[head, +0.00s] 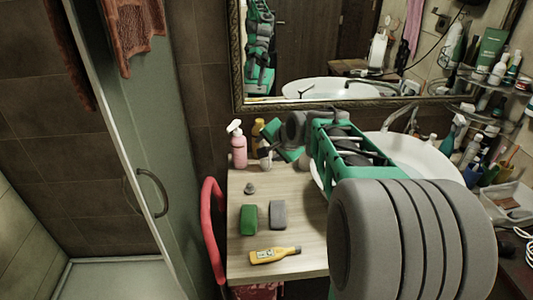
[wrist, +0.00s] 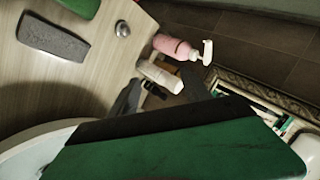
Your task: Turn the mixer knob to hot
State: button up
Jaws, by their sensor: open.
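The chrome mixer tap (head: 408,119) stands at the back of the white washbasin (head: 428,160), under the mirror. My arm crosses in front of the basin's left part. Its knob is too small to make out, and which way it is turned cannot be told. My gripper (head: 272,150) is left of the tap, over the back of the wooden counter, and apart from the tap. In the wrist view my gripper (wrist: 172,92) has its two dark fingers apart. A white bottle (wrist: 160,75) shows between or beyond them; contact cannot be told. The tap is not seen there.
The wooden counter (head: 300,235) holds a pink pump bottle (head: 239,151), a yellow bottle (head: 257,131), a small round metal piece (head: 250,188), a green sponge (head: 248,218), a grey block (head: 277,214) and a lying yellow bottle (head: 275,255). Toiletries crowd the basin's right side.

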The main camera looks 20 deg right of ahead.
jog(key=shift+s+a+f+n, duration=0.3)
jog(key=shift+s+a+n, duration=0.1)
jog(key=shift+s+a, duration=0.2)
